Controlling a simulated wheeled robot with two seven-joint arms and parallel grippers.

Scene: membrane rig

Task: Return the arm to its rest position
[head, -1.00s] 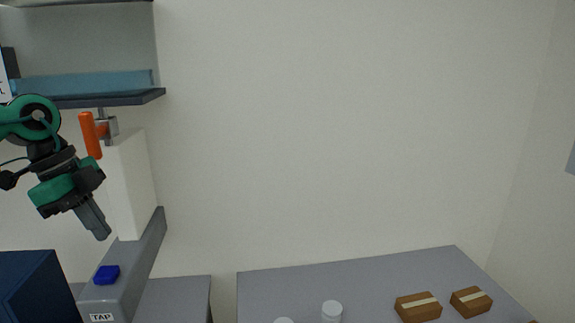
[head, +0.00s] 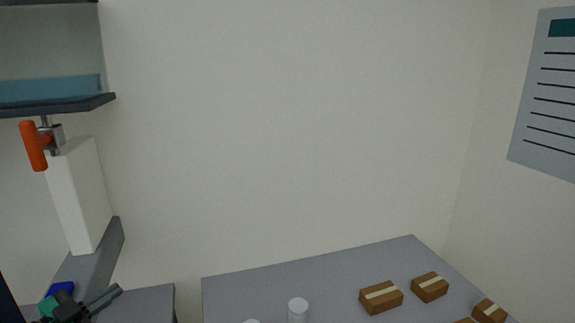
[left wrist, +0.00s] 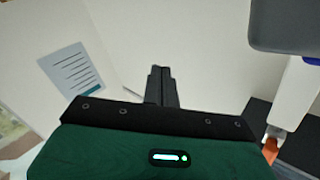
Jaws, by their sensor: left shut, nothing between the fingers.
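My left gripper (head: 105,298) is low at the bottom left of the head view, over the grey ledge and in front of the blue block. In the left wrist view its fingers (left wrist: 160,86) are together with nothing between them. The orange tap handle (head: 34,146) is up and to the left of the gripper, on a metal fitting at the top of a white block (head: 78,195). The gripper is well clear of the handle. The handle also shows at the right edge of the left wrist view (left wrist: 270,148). My right gripper is in neither view.
A blue block (head: 61,289) lies on the grey ledge (head: 104,256). A dark-edged shelf (head: 60,107) hangs above. A grey table (head: 240,293) holds white cylinders (head: 298,311) and several brown boxes (head: 381,297). A printed sheet (head: 548,95) is on the right wall.

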